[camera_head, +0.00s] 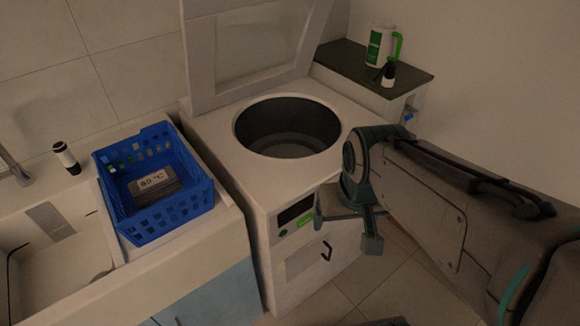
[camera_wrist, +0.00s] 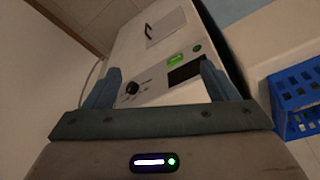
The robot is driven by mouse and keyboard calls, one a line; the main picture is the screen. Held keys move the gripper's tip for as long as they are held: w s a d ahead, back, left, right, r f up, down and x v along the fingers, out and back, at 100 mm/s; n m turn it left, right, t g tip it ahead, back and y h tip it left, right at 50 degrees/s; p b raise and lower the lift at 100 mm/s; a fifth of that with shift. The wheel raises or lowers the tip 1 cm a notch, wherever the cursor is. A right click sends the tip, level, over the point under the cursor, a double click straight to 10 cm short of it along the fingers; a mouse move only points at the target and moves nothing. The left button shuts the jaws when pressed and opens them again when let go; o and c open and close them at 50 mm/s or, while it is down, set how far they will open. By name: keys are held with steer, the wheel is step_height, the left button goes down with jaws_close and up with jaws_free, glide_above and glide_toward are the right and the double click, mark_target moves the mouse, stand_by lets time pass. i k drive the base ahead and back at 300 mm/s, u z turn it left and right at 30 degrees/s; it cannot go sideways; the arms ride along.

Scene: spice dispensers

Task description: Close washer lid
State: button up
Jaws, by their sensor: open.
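The washer (camera_head: 225,160) is a white top-loading machine in the middle of the head view. Its lid (camera_head: 258,45) stands raised at the back, and the round dark drum opening (camera_head: 288,127) is uncovered. The washer's front panel, with a dark display, a green button and a dark knob, shows in the wrist view (camera_wrist: 155,72). My gripper (camera_head: 345,228) is open and empty in front of the washer's front right side, below the top rim. In the wrist view its two fingers (camera_wrist: 160,85) stand apart, with the front panel between and beyond them.
A dark-topped side stand (camera_head: 345,60) at the back right holds a white and green jug (camera_head: 377,48) and a small dispenser (camera_head: 388,76). Floor is free in front.

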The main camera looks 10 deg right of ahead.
mark_target(198, 17)
steer(key=z, duration=0.5)
steer(key=k, duration=1.15)
steer(key=z, duration=0.65)
steer(key=i, duration=1.7)
steer(key=u, duration=1.6)
steer(key=i, duration=0.6)
steer(key=u, duration=0.55)
